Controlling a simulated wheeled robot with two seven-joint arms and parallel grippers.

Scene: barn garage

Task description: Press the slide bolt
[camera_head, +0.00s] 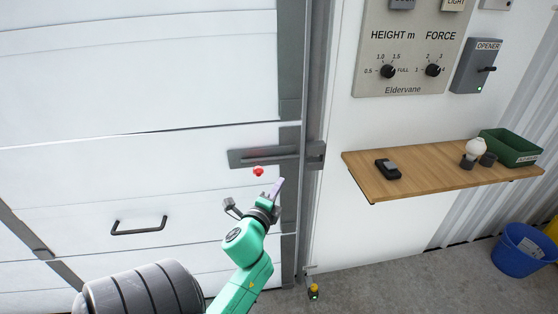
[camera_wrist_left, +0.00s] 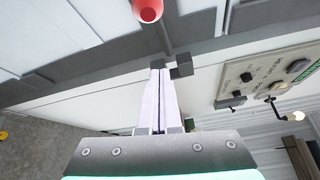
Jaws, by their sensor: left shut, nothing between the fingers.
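The slide bolt (camera_head: 270,157) is a dark grey bar on a plate. It lies level across the right edge of the white garage door, reaching a keeper on the frame. A red knob (camera_head: 258,171) hangs just below its plate; the knob also shows at the top of the left wrist view (camera_wrist_left: 147,10). My left gripper (camera_head: 277,186) is below and slightly right of the red knob, apart from it in the picture. Its two pale fingers are shut together with nothing between them, as the left wrist view (camera_wrist_left: 158,74) also shows. My right gripper is in neither view.
A wooden shelf (camera_head: 430,182) juts from the wall at right, holding a dark handheld device (camera_head: 387,169) and a green bin (camera_head: 511,147). A control panel (camera_head: 412,50) is above. The door has a handle (camera_head: 139,226). A blue bucket (camera_head: 523,251) stands on the floor.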

